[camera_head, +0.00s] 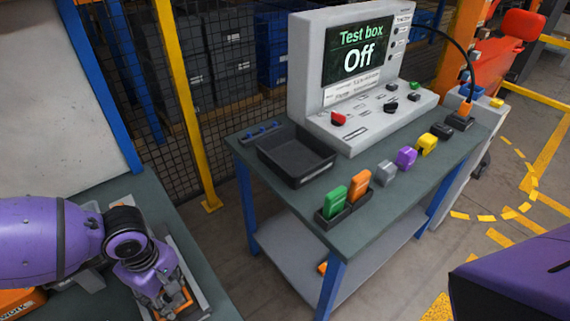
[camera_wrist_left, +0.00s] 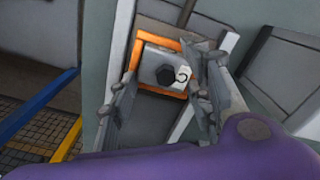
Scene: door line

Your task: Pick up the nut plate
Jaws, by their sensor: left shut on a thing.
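The nut plate (camera_wrist_left: 152,62) shows in the left wrist view as a grey plate with an orange frame, a black hex nut and a white label with a dark mark. My left gripper (camera_wrist_left: 167,80) has one finger on each side of it and is shut on it. In the head view the left gripper (camera_head: 166,296) is at the lower left, over the green-topped table, and hides most of the plate. Only orange bits of the plate (camera_head: 182,300) show between the fingers. My right gripper is not in view.
A second table (camera_head: 372,212) holds the test box (camera_head: 345,75), reading "Off", a black tray (camera_head: 297,157) and several coloured blocks. A floor gap separates the two tables. A yellow post (camera_head: 184,90) and mesh fence stand behind. Light rails flank the plate in the wrist view.

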